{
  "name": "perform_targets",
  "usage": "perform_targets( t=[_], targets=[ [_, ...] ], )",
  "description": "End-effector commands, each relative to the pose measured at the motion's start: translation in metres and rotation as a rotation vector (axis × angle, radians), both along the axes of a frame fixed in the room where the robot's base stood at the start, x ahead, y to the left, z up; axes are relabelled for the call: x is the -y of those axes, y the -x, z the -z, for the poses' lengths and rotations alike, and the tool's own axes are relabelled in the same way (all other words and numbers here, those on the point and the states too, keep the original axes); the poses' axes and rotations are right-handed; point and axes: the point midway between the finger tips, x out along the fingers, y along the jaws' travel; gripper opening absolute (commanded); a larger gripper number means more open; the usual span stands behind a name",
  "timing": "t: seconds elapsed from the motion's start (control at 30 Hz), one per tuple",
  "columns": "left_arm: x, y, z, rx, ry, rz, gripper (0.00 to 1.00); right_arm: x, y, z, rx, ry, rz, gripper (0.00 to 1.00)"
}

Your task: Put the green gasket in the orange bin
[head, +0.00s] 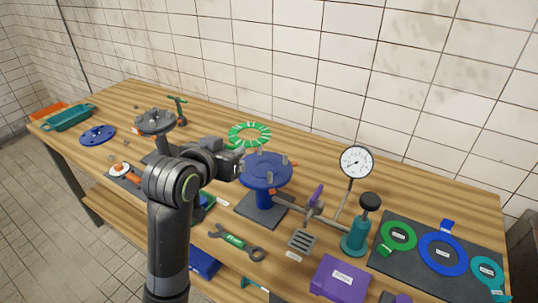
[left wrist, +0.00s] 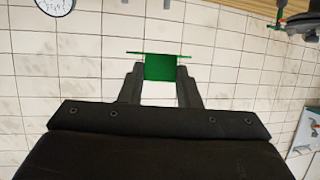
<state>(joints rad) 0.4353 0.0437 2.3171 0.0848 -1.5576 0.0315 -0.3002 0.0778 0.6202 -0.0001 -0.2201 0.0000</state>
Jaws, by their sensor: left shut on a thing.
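A bright green gasket (head: 249,134), a flat ring with pale marks around it, is held in the air above and behind the blue flange (head: 265,171). My left gripper (head: 240,150) is shut on it. In the left wrist view the fingers close on the gasket's green tab (left wrist: 160,67), and its ring shows as a thin edge-on line. The orange bin (head: 47,111) is at the far left end of the bench, partly hidden behind a teal tray (head: 69,117); its inside cannot be made out. My right gripper is not in view.
A second green ring (head: 398,236) lies on a dark mat with blue and teal rings. A grey flange on a stand (head: 155,122), a small green-handled valve (head: 178,108) and a blue disc (head: 98,135) stand towards the left. A gauge (head: 356,162) rises at right.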

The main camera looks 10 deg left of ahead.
Motion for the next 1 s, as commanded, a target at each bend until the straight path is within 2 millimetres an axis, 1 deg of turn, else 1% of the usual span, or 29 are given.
perform_targets(
  t=[0.03,0.1,0.2,0.3,0.7,0.77,0.9,1.0],
  targets=[
    [0.001,-0.009,0.003,-0.008,-0.003,0.037,0.07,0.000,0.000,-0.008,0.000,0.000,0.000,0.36],
    [0.005,-0.019,0.010,-0.007,-0.002,0.088,0.07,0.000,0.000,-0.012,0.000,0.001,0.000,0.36],
    [0.008,-0.030,0.020,-0.006,0.000,0.146,0.07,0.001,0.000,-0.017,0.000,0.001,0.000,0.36],
    [0.009,-0.036,0.026,-0.003,-0.001,0.180,0.07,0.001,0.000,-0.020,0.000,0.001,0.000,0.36],
    [0.010,-0.039,0.032,0.000,0.001,0.196,0.07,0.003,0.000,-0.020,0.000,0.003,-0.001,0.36],
    [0.010,-0.038,0.039,-0.003,0.003,0.196,0.07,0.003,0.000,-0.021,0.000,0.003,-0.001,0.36],
    [0.010,-0.038,0.063,-0.006,0.003,0.195,0.07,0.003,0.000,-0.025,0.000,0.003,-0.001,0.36],
    [0.010,-0.038,0.075,-0.002,0.002,0.195,0.07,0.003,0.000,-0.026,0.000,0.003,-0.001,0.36]
  ],
)
